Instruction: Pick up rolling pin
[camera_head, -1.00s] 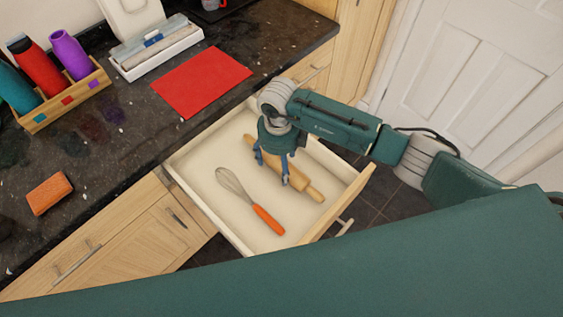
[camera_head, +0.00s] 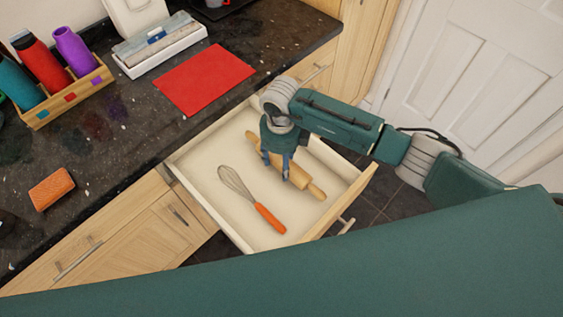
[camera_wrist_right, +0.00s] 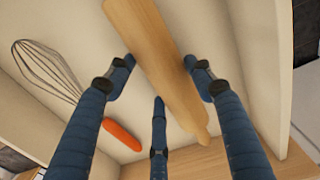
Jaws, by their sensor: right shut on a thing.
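The wooden rolling pin (camera_head: 298,179) lies at a slant in the open drawer (camera_head: 216,157). In the right wrist view the rolling pin (camera_wrist_right: 165,62) runs between the blue fingers. My right gripper (camera_head: 276,166) reaches down over the middle of the pin and is shut on it, with fingers on both sides of its body. The right gripper (camera_wrist_right: 163,85) also shows in the wrist view. I cannot tell whether the pin is clear of the drawer floor. The gripper hides part of the pin. My left gripper is not in view.
A whisk (camera_head: 252,200) with an orange handle lies in the drawer, left of the pin. The drawer walls stand close around. On the dark counter are a red mat (camera_head: 205,78), an orange sponge (camera_head: 51,189), a bottle rack (camera_head: 67,97) and a white tray (camera_head: 163,50).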

